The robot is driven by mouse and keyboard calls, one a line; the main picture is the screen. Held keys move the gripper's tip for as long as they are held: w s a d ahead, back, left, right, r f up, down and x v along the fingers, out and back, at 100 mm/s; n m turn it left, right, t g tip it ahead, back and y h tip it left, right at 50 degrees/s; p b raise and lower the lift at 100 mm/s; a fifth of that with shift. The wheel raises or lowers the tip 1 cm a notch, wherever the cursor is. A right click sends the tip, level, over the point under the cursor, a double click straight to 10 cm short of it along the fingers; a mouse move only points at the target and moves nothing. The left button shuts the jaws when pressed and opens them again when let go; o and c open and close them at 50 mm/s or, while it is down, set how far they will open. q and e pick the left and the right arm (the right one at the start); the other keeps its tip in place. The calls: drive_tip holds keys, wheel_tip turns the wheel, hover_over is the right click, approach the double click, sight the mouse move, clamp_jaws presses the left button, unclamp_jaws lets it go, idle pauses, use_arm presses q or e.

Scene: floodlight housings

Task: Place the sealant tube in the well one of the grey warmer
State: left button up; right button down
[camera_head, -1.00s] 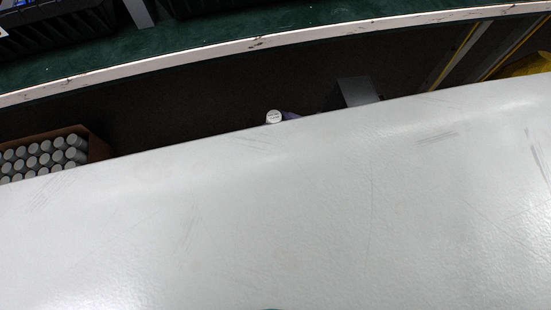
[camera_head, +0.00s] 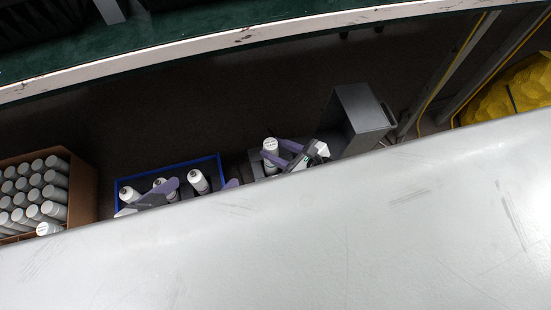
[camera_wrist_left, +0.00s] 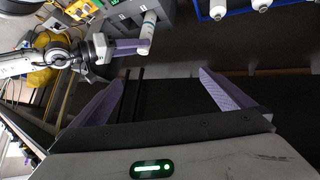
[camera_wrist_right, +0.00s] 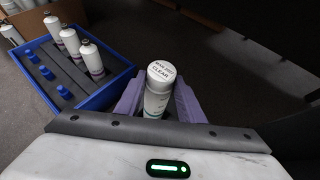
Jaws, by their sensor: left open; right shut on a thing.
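The sealant tube (camera_head: 270,146) is white with a pale round end marked with lettering. My right gripper (camera_head: 287,154) is shut around it and holds it upright; the right wrist view shows the tube (camera_wrist_right: 158,92) between both fingers. The grey warmer (camera_head: 368,118) stands just right of the tube in the head view; its wells are not clearly seen there. In the left wrist view the tube (camera_wrist_left: 147,34) is beside the warmer (camera_wrist_left: 166,14), apart or touching I cannot tell. My left gripper (camera_wrist_left: 160,92) is open and empty, near the blue tray.
A blue tray (camera_head: 219,166) holds several white tubes; it also shows in the right wrist view (camera_wrist_right: 110,93). A cardboard box (camera_head: 84,190) of grey-ended tubes stands at left. A yellow bag (camera_head: 522,88) lies at right. A large pale surface hides the lower head view.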

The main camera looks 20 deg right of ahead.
sight(277, 155)
wheel_tip(277, 155, down, 3)
drive_tip(key=b, duration=0.2)
drive_tip(key=shift+w+f+b, duration=0.1)
drive_tip(key=shift+f+b, duration=0.05)
drive_tip(key=shift+b, duration=0.25)
drive_tip(key=shift+f, duration=0.15)
use_arm(q)
drive_tip(key=d+r, duration=0.1)
drive_tip(key=r+t+h, duration=0.1)
drive_tip(key=shift+w+d+r+h, duration=0.2)
drive_tip(key=shift+d+r+h, duration=0.1)
drive_tip(key=shift+d+r, duration=0.1)
use_arm(e)
drive_tip(key=shift+f, duration=0.5)
drive_tip(key=c, duration=1.2)
unclamp_jaws()
drive_tip(key=shift+f, duration=0.1)
use_arm(q)
drive_tip(key=shift+f, duration=0.1)
